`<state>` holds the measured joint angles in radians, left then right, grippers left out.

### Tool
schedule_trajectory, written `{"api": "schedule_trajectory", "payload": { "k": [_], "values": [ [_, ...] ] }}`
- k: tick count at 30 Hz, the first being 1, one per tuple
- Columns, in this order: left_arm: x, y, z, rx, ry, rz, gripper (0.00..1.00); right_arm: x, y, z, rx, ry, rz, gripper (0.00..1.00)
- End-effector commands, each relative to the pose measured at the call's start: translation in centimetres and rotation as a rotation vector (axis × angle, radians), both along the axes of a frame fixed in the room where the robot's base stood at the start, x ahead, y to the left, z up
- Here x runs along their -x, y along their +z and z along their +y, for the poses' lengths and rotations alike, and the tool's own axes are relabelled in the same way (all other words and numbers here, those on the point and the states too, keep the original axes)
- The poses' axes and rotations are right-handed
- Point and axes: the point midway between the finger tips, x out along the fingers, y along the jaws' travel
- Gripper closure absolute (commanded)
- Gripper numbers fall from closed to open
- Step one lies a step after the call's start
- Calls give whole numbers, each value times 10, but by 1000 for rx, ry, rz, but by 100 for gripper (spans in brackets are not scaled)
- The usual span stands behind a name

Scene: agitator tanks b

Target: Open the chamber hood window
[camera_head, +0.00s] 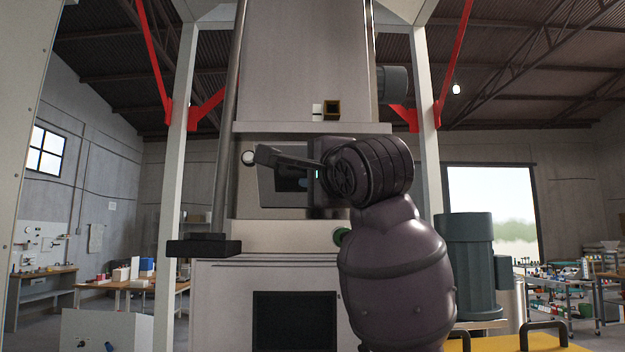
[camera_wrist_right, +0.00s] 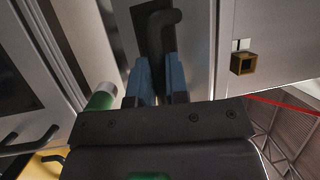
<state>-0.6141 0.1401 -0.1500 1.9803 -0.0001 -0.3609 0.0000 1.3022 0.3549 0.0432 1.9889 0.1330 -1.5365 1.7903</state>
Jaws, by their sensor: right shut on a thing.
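The chamber hood window (camera_head: 267,186), a grey panel with a dark pane, is in the middle of the tall grey machine in the head view. My right arm and hand cover its right part. My right gripper (camera_head: 290,158) is in front of the panel; its fingertips cannot be made out there. In the right wrist view, the blue fingers of the right gripper (camera_wrist_right: 158,72) are shut on a black bar handle (camera_wrist_right: 165,18) standing off a grey panel. How far the window is open cannot be told. My left gripper is not in view.
A green knob (camera_head: 340,235) sits below the window, close to my right forearm; a green cylinder (camera_wrist_right: 101,97) shows in the wrist view. A dark block (camera_head: 204,246) juts out at the machine's left. A grey-green motor (camera_head: 470,265) stands right of my arm. White posts flank the machine.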

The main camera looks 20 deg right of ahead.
Motion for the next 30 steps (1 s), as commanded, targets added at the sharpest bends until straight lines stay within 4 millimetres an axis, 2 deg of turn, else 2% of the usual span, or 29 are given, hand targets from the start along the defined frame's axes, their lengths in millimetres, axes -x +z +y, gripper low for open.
{"api": "schedule_trajectory", "payload": {
  "k": [1, 10, 21, 30],
  "values": [
    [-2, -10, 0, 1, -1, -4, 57, 1, -11, 1, 7, 1, -29, 100],
    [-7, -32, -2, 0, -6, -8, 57, 6, -38, 2, 73, 2, -264, 100],
    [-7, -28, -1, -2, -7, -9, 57, 6, -68, 2, 69, 1, -253, 100],
    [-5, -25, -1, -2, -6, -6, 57, 2, -85, 0, 70, 1, -254, 100]
  ]
}}
